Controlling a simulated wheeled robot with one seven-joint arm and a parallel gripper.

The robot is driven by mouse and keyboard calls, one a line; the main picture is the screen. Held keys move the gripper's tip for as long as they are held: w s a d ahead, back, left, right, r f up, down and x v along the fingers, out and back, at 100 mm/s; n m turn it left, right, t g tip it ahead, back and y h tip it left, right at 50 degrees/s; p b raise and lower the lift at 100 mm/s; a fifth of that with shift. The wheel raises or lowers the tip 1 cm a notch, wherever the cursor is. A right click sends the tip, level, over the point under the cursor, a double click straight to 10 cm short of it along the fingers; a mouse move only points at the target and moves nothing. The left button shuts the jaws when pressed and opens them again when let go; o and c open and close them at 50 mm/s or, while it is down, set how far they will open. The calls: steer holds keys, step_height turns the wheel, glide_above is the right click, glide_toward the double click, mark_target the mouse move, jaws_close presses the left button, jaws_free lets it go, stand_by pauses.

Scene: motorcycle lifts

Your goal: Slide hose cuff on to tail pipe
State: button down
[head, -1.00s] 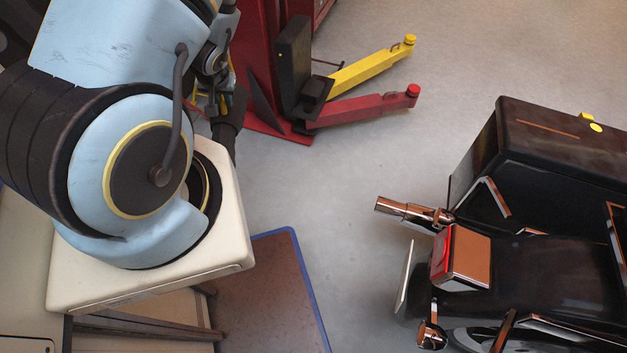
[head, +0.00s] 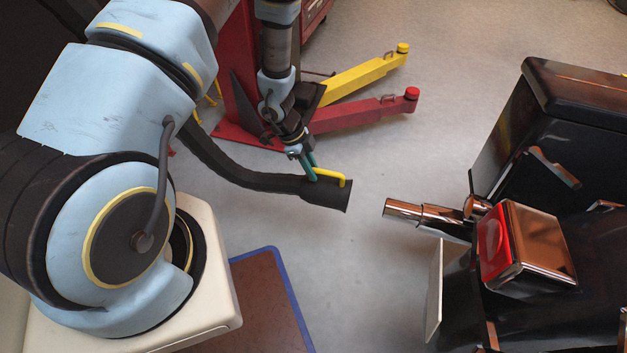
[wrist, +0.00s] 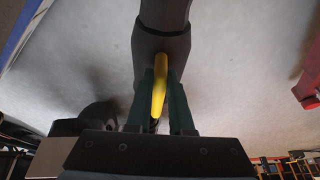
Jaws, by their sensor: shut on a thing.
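The black hose cuff (head: 330,193) is at the end of a dark hose (head: 225,168), with its open mouth facing right. A yellow handle (head: 330,177) stands on the cuff. My gripper (head: 313,175) is shut on this handle; in the wrist view its green fingers (wrist: 162,105) close around the yellow handle (wrist: 159,88), with the grey cuff (wrist: 162,35) beyond. The chrome tail pipe (head: 403,209) points left from the motorcycle (head: 560,170). The cuff mouth is apart from the pipe tip, with a short gap of floor showing between them.
A red lift post with a yellow arm (head: 365,75) and a red arm (head: 365,110) stands behind my gripper. A red tail light (head: 492,240) and a pale plate (head: 434,290) are near the pipe. A blue-edged brown mat (head: 262,300) lies at lower left.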

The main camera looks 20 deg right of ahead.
steer(key=shift+s+d+f, duration=0.2)
steer(key=shift+s+d, duration=0.05)
steer(key=shift+d, duration=0.05)
steer(key=s+d+b, duration=0.2)
steer(key=s+d, duration=1)
steer(key=d, duration=0.2)
steer(key=shift+d, duration=0.4)
stand_by(0.9)
steer(key=shift+s, duration=0.1)
steer(key=c, duration=0.8)
jaws_free()
steer(key=shift+o, duration=0.4)
